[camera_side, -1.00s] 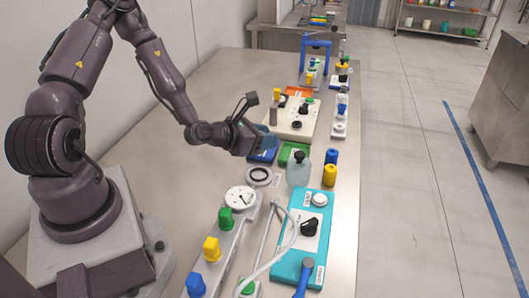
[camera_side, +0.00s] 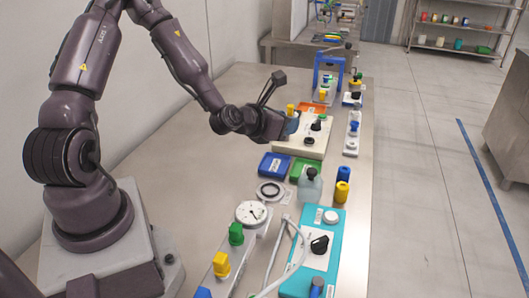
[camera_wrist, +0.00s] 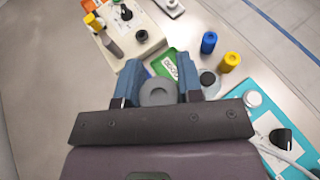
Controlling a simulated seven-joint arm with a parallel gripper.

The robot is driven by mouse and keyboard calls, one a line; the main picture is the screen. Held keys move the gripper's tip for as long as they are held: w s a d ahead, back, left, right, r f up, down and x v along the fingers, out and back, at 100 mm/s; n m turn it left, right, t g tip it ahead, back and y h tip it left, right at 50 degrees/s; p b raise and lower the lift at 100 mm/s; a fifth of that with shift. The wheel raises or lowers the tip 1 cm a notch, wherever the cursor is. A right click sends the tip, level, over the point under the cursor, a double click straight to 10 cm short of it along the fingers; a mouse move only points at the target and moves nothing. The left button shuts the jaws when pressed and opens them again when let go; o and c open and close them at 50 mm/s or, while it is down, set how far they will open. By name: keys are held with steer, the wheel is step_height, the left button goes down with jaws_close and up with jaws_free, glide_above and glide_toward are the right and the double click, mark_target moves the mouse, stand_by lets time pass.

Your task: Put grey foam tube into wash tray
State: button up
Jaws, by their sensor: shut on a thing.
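My gripper (camera_side: 292,123) is held above the table near the cream device, its blue fingers shut on the grey foam tube. In the side view the tube is hidden or too small to tell. A blue tray (camera_side: 274,163) and a green tray (camera_side: 305,168) lie on the table below and nearer the camera than my gripper. I cannot read which is the wash tray. The green tray also shows in the wrist view (camera_wrist: 166,62).
A cream device (camera_side: 288,147) with knobs stands beside my gripper. A teal device (camera_side: 325,250) is nearer. The table's left side is clear.

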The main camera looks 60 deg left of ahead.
steer(key=s+a+f+n+g+y, duration=0.2)
steer(key=s+a+n+y, duration=0.1)
steer(key=a, duration=0.5)
steer(key=s+a+f+n+g+y, duration=0.1)
steer(key=s+a+f+n+y, duration=0.15)
steer(key=a, duration=0.55)
steer(key=shift+n+y, duration=0.35)
steer(key=shift+y, duration=0.1)
steer(key=w+a+f, duration=0.2)
steer(key=w, duration=0.1)
steer(key=w+a+f, duration=0.2)
steer(key=w+f, duration=0.1)
steer(key=w+a+f, duration=0.3)
steer(key=shift+w+a, duration=0.1)
steer(key=shift+w, duration=0.3)
steer(key=shift+w+a+f, duration=0.2)
steer(key=shift+w+f, duration=0.1)
steer(key=shift+f, duration=1.7)
steer(key=shift+f, duration=0.15)
steer(key=o, duration=0.9)
